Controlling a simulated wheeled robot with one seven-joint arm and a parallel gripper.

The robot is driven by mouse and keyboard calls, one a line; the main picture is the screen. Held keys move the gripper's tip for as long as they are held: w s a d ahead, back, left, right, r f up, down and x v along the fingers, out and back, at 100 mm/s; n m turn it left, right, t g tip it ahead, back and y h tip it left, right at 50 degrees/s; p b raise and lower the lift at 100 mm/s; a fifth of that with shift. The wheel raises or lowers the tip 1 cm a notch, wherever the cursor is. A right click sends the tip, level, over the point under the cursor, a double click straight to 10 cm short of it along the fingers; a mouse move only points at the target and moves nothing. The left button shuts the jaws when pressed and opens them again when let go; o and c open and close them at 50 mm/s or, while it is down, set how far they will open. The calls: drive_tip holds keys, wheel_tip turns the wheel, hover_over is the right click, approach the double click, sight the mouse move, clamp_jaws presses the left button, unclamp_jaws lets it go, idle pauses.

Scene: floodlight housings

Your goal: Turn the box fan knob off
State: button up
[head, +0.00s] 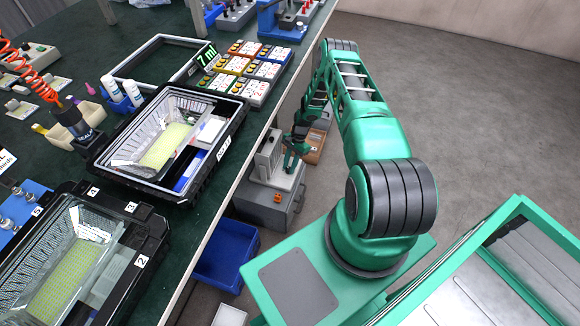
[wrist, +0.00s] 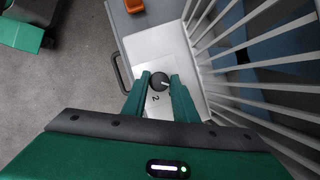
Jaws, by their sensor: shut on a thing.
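The box fan (head: 268,157) stands low beside the workbench in the head view, on a grey case. The wrist view shows its white grille bars (wrist: 238,60) on the right and its pale control panel (wrist: 150,48). The dark round knob (wrist: 161,84) on that panel has a white pointer mark. A "2" is printed just below the knob in the wrist view. My gripper (wrist: 160,79) has its two green fingers on either side of the knob and is shut on it. In the head view my gripper (head: 293,150) is at the fan's right side, and the knob is hidden.
The grey case (head: 268,205) under the fan has an orange part on it. A blue bin (head: 225,252) is on the floor nearby. The workbench (head: 205,225) with floodlight housings (head: 175,140) runs along the left. Open floor (head: 470,110) lies to the right.

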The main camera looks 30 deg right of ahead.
drive_tip(key=shift+w+d, duration=0.3)
drive_tip(key=shift+d, duration=0.05)
drive_tip(key=o, duration=0.9)
drive_tip(key=shift+o, duration=0.7)
drive_tip(key=shift+s+a, duration=0.1)
drive_tip(key=shift+a, duration=0.1)
drive_tip(key=v, duration=1)
drive_tip(key=shift+r, duration=0.35)
drive_tip(key=shift+d, duration=0.15)
